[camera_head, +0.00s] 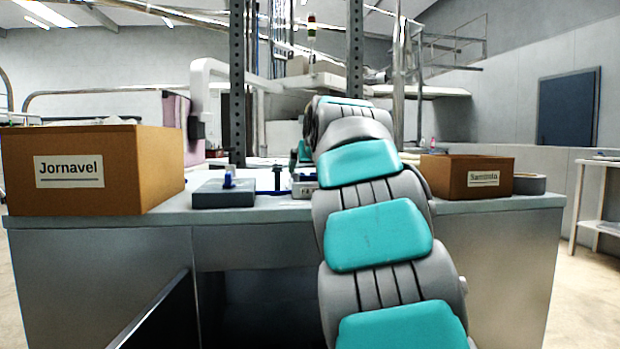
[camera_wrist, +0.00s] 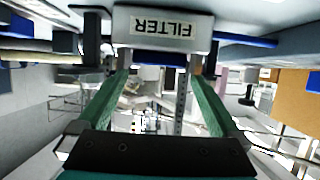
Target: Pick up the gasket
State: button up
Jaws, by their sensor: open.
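I cannot make out a gasket for certain in either view. My gripper (camera_wrist: 152,76) shows in the wrist view with two green fingers spread wide and nothing clamped between them. A pale box with an upside-down "FILTER" label (camera_wrist: 163,27) lies beyond the fingertips, at the top of the wrist view. I cannot tell whether the fingers touch it. In the head view my arm hides most of the gripper and part of the bench top behind it.
On the grey bench (camera_head: 90,222), a cardboard box labelled "Jornavel" (camera_head: 95,195) stands left and a smaller labelled box (camera_head: 445,178) right. A grey block (camera_head: 222,196) with a blue piece sits left of my arm. Dark uprights (camera_head: 237,90) rise behind.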

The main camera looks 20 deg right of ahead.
jog(key=x, duration=0.3)
jog(key=shift+w+d+f, duration=0.15)
jog(key=shift+f, duration=0.05)
jog(key=c, duration=1.2)
